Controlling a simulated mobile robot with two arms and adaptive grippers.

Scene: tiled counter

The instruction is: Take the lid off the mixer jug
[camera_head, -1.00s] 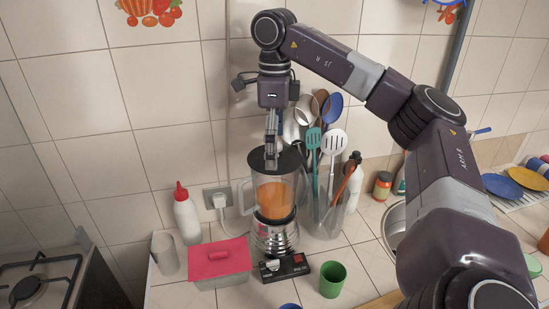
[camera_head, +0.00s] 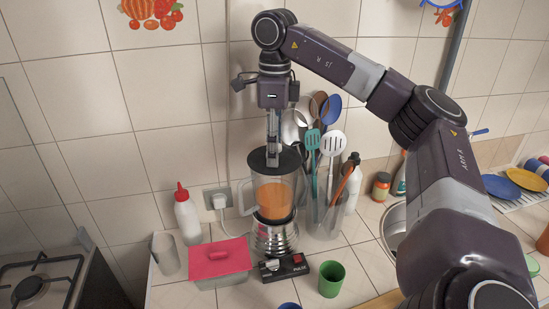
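The mixer jug (camera_head: 274,196) is clear, holds orange liquid and stands upright on its silver base (camera_head: 275,238). Its dark round lid (camera_head: 290,160) sits on top of the jug. My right gripper (camera_head: 273,160) points straight down from above, with its fingertips at the middle of the lid. The fingers look close together, but the lid's knob is hidden, so I cannot tell whether they hold it. My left gripper is not in view.
Utensils in a clear holder (camera_head: 322,220) stand close to the right of the jug. A red-capped bottle (camera_head: 187,214) and a red-lidded box (camera_head: 219,262) are at the left. A green cup (camera_head: 331,279) is in front. The tiled wall is close behind.

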